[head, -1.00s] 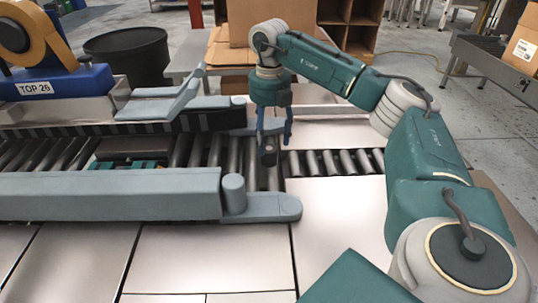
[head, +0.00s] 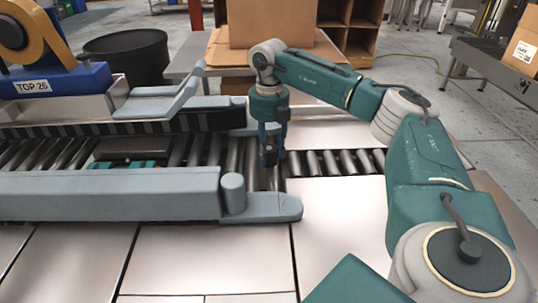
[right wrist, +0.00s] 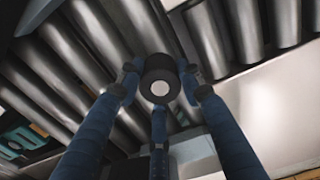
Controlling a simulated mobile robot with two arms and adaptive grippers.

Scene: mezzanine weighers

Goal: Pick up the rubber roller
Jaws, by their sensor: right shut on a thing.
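The rubber roller (right wrist: 160,70) is a short dark cylinder with a pale round centre on its end, seen end-on in the right wrist view. My right gripper (head: 270,157) is over the roller conveyor near its right end, pointing down. Its three blue fingers (right wrist: 160,90) are closed around the rubber roller and touch its sides. In the head view the fingers mostly hide the rubber roller. Whether it still rests on the conveyor rollers (head: 207,152) is hard to tell. My left gripper is out of view.
A grey guard rail (head: 110,194) runs along the near side of the conveyor, with a rounded end close to the gripper. A blue tape machine (head: 60,82) stands at the left. A cardboard box (head: 270,24) sits behind the arm. Bare metal panels (head: 335,210) lie at right.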

